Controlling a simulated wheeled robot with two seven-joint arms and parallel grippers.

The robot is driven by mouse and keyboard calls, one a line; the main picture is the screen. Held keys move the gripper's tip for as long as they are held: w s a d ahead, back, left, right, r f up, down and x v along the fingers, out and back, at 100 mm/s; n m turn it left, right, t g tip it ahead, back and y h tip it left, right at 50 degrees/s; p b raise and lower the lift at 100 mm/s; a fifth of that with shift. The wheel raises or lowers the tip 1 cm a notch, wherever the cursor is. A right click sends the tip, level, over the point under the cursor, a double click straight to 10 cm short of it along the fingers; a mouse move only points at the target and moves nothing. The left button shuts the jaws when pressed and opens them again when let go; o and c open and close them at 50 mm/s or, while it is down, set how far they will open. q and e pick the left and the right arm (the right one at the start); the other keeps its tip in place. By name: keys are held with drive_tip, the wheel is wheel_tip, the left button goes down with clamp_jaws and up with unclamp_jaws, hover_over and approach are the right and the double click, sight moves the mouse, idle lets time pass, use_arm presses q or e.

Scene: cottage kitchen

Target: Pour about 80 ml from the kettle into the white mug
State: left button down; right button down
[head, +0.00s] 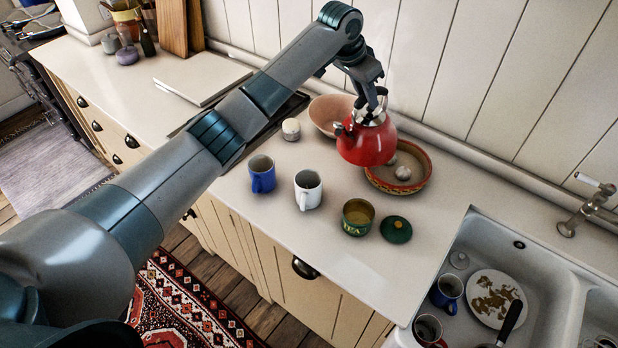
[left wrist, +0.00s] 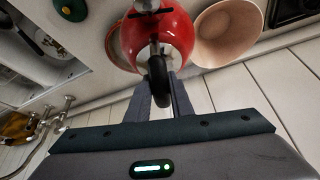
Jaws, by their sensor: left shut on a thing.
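The red kettle (head: 367,143) hangs above the counter, partly in front of a terracotta dish. My left gripper (head: 374,103) is shut on the kettle's dark handle, above its lid. In the left wrist view, the kettle (left wrist: 178,32) is at the top and its black handle (left wrist: 158,85) stands between the two fingers (left wrist: 165,92). The white mug (head: 308,189) stands upright on the counter, to the left of the kettle and nearer to me. It is apart from the kettle. My right gripper is in neither view.
A blue mug (head: 262,174) stands left of the white mug. A green tin (head: 357,217) and its lid (head: 396,229) are to the right. The terracotta dish (head: 418,183), a pink bowl (head: 325,112) and a small white jar (head: 291,129) are behind. The sink (head: 470,245) holds dishes.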

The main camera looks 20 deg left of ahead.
sight(337, 124)
use_arm(q)
drive_tip(key=s+a+t, duration=0.1)
drive_tip(key=s+a+t+h, duration=0.1)
drive_tip(key=s+a, duration=0.1)
drive_tip(key=s, duration=0.1)
drive_tip(key=shift+f+t+h, duration=0.3)
drive_tip(key=shift+t+h, duration=0.8)
drive_tip(key=shift+t, duration=0.2)
drive_tip(key=s+a+f, duration=0.2)
drive_tip(key=s, duration=0.1)
drive_tip(key=shift+s+a+f, duration=0.3)
drive_tip(key=shift+f, duration=0.1)
drive_tip(key=shift+s+a+f+t+h, duration=0.3)
drive_tip(key=shift+s+a+t+h, duration=0.2)
drive_tip(key=shift+s+a+t, duration=0.3)
drive_tip(key=shift+s+a+f+t+h, duration=0.25)
drive_tip(key=shift+s+a+t+h, duration=0.3)
drive_tip(key=shift+s, duration=0.45)
drive_tip(key=shift+s+a+r, duration=0.1)
drive_tip(key=shift+s+a, duration=0.15)
drive_tip(key=shift+s, duration=0.1)
drive_tip(key=shift+s+t+h, duration=0.35)
drive_tip(key=shift+s+t, duration=0.1)
